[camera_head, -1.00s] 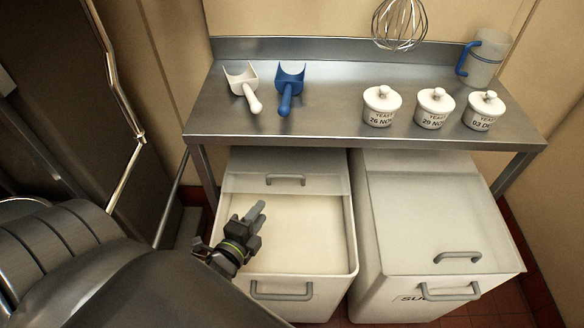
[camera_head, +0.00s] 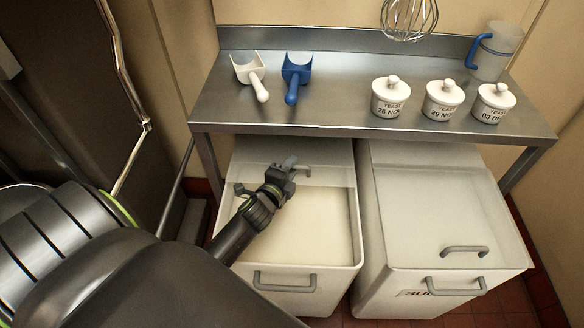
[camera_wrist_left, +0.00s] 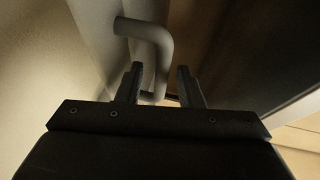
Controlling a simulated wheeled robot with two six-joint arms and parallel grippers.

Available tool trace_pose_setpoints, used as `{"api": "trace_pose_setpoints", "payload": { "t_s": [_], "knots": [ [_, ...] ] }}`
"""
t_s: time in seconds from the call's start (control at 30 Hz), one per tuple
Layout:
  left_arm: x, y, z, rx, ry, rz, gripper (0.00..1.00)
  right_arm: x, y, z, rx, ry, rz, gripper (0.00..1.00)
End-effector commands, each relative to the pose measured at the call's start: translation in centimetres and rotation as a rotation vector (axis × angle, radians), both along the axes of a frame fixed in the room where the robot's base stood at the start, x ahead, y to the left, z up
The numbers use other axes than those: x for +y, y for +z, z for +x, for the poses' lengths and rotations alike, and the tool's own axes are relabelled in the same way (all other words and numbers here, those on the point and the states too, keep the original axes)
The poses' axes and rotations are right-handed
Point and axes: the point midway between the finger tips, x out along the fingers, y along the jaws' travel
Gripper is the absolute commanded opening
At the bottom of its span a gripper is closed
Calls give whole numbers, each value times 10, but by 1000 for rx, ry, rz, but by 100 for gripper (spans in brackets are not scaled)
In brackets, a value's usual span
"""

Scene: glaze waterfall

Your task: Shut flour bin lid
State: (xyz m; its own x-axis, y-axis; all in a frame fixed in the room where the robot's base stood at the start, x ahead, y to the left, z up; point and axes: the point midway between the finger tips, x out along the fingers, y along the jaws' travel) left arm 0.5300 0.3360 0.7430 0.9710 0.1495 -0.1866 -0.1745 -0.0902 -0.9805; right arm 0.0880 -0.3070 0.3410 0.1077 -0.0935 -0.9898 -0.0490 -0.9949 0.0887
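The flour bin (camera_head: 359,225) stands under the steel table at the left, its front part open on pale flour (camera_head: 310,228). Its lid (camera_head: 330,174) is slid to the back, with a grey bar handle on its front part. My left gripper (camera_head: 288,166) is at that lid handle, over the back of the opening. In the left wrist view the gripper's two fingers (camera_wrist_left: 158,88) are apart, and the lid handle (camera_wrist_left: 150,50) passes between them at the left finger. I cannot see the fingers closed on it. My right gripper is not in view.
A shut sugar bin (camera_head: 440,220) stands right of the flour bin. The steel table (camera_head: 340,95) overhangs both bins and carries a white scoop (camera_head: 250,76), a blue scoop (camera_head: 295,77), several lidded yeast jars (camera_head: 442,99) and a jug (camera_head: 495,52). A whisk (camera_head: 408,18) hangs above.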

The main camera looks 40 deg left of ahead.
Motion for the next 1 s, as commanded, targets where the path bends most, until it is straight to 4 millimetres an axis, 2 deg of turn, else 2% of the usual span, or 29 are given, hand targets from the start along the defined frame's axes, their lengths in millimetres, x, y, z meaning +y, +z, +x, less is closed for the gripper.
{"api": "trace_pose_setpoints", "payload": {
  "t_s": [0.17, 0.43, 0.67, 1.0],
  "knots": [
    [2, -2, 10, 0, 0, 0, 34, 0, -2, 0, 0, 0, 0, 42],
    [2, -2, 11, 0, 0, 0, 34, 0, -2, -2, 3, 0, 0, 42],
    [2, -2, 11, 0, 0, 0, 5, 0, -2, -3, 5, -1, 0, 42],
    [1, -2, 10, 1, 0, -1, 4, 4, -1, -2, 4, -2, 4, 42]
  ]
}}
